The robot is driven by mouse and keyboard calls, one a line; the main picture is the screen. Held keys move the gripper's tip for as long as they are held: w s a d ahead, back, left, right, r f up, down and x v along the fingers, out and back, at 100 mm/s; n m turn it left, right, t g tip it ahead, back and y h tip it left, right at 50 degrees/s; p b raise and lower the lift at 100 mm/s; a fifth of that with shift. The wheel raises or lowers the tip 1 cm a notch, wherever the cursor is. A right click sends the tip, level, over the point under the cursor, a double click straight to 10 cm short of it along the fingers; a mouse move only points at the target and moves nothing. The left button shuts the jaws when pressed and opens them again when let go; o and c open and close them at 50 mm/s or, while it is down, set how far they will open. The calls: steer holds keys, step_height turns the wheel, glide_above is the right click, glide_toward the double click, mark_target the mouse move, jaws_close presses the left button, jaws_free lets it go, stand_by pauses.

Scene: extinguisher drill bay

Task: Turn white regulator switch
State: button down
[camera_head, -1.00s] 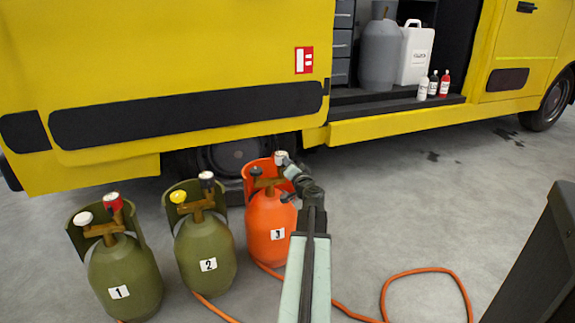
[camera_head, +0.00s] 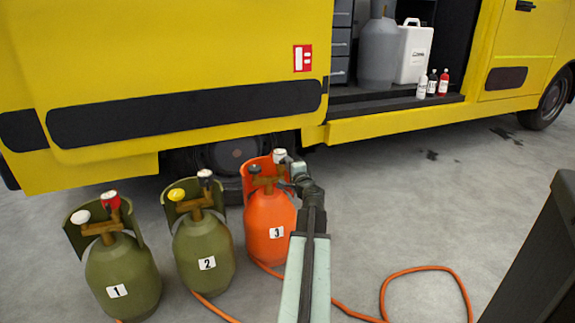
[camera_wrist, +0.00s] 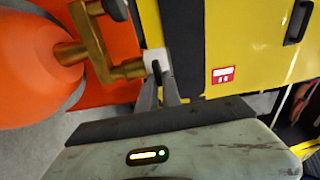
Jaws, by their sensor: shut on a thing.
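The orange cylinder (camera_head: 268,218), marked 3, stands upright with a brass valve on top. A white regulator switch (camera_head: 279,156) sits at the right end of that valve, and a black knob (camera_head: 255,169) at the left. My gripper (camera_head: 286,161) reaches the white switch from the right. In the wrist view the two fingers of my gripper (camera_wrist: 159,78) are shut on the white switch (camera_wrist: 157,62), at the end of the brass arm (camera_wrist: 128,70). The fingers partly cover the switch, so its exact angle is hard to tell.
Green cylinders, one marked 1 (camera_head: 122,272) and one marked 2 (camera_head: 203,247), stand to the left with their own coloured knobs. A yellow truck (camera_head: 180,55) is close behind. An orange hose (camera_head: 420,269) lies on the floor. A dark box-like edge (camera_head: 540,265) is at right.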

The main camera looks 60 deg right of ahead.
stand_by(0.4)
steer(key=c, duration=1.5)
jaws_free()
steer(key=shift+s+a, duration=0.1)
steer(key=v, duration=0.7)
steer(key=shift+s+a, duration=0.15)
steer(key=shift+a, duration=0.05)
